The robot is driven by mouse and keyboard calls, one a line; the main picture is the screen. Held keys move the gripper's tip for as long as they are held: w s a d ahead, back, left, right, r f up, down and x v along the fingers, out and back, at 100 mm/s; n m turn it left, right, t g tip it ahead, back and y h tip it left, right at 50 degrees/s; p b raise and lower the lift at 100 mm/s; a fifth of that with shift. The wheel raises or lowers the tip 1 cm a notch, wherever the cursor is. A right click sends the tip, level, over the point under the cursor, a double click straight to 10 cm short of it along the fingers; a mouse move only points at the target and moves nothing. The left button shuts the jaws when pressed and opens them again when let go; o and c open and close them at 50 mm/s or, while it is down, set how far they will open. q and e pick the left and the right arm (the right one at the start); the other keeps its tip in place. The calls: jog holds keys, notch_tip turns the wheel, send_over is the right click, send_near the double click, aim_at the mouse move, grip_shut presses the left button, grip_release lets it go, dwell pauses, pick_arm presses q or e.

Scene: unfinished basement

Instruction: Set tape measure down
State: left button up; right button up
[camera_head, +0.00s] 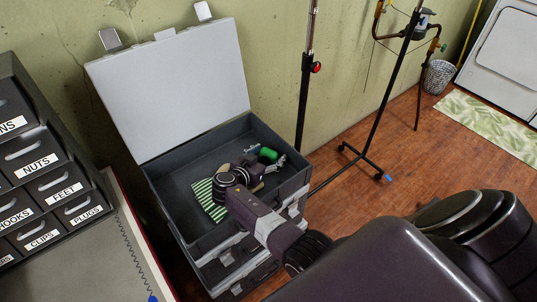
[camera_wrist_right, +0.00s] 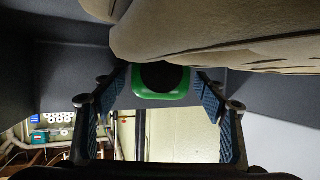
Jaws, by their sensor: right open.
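The green and black tape measure (camera_head: 268,154) lies inside the open grey toolbox (camera_head: 165,189), near its back right corner. In the right wrist view, the tape measure (camera_wrist_right: 141,92) shows its green rim and dark centre, just beyond and between my fingertips. My right gripper (camera_head: 261,168) reaches down into the toolbox beside the tape measure. In the wrist view, the fingers of this gripper (camera_wrist_right: 158,92) are spread with a gap between them. The gripper hides part of the toolbox floor. My left gripper is not in view.
A green-striped cloth (camera_head: 204,199) lies at the left in the toolbox. A tan, soft-looking item (camera_wrist_right: 210,32) hangs over the top of the wrist view. The raised lid (camera_head: 175,90) stands behind. A labelled drawer cabinet (camera_head: 50,180) is on the left, a thin stand (camera_head: 305,90) behind.

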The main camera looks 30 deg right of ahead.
aim_at(266, 156)
jog(key=shift+r, duration=0.15)
jog(key=v, duration=0.7)
jog(key=shift+s+a+b, duration=0.15)
jog(key=shift+a+b, duration=0.05)
jog(key=shift+b, duration=0.15)
dwell(0.9)
